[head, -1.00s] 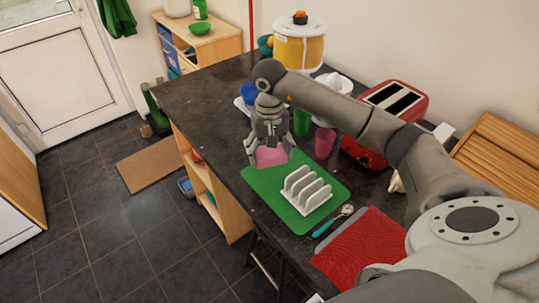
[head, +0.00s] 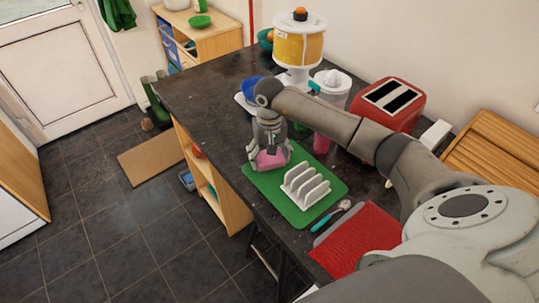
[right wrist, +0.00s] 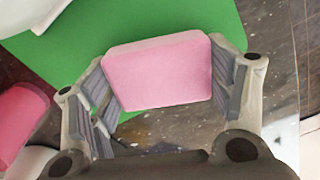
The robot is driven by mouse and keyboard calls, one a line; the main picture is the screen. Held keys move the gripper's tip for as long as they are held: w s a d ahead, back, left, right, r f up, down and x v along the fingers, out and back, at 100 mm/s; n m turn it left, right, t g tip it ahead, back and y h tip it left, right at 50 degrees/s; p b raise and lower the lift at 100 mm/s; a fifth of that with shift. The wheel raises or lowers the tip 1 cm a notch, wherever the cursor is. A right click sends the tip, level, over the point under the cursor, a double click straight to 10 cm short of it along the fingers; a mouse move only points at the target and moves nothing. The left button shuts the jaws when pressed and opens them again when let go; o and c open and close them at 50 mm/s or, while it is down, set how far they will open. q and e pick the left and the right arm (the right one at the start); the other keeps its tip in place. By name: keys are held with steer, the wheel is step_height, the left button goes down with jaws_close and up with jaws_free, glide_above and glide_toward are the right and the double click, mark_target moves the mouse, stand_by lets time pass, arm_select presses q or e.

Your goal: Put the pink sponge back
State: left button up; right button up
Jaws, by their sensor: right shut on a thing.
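The pink sponge (head: 271,158) is between the fingers of my right gripper (head: 268,152), which is shut on it. In the right wrist view the sponge (right wrist: 158,70) fills the space between both finger pads (right wrist: 160,85). It is over the edge of the green mat (head: 262,183), at the mat's far left part; whether it touches the mat I cannot tell. A white slotted rack (head: 305,187) stands on the mat, to the right of and nearer than the sponge. My left gripper is not in view.
A teal-handled spoon (head: 328,220) and a red mat (head: 358,240) lie nearer. The dark counter (head: 205,95) is clear at far left.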

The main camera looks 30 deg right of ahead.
steer(key=o, duration=0.9)
steer(key=shift+f, duration=0.1)
steer(key=shift+r, duration=0.5)
step_height(320, 180, up, 11)
steer(key=b, duration=0.3)
steer(key=shift+r, duration=0.2)
